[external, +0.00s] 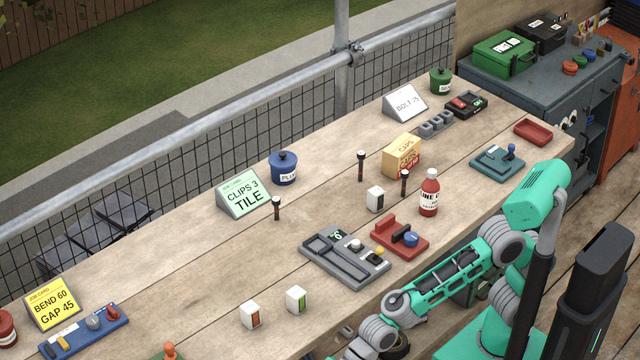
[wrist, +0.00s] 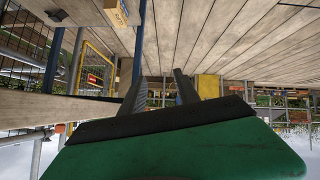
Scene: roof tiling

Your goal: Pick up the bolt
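Three dark upright pegs with wider heads stand on the bench in the external view and look like bolts: a left peg (external: 276,209), a middle peg (external: 361,166) and a right peg (external: 404,183). I cannot tell which is the task's bolt. My folded arm is at the bench's front edge in the external view, well away from the pegs; the gripper's end is not clear there.
Near the pegs stand a yellow box (external: 401,157), a red-labelled bottle (external: 429,193), a white block (external: 375,199) and a red fixture (external: 400,238). A grey gauge tray (external: 343,262) lies nearer the front. Bare planks lie left of the middle peg.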

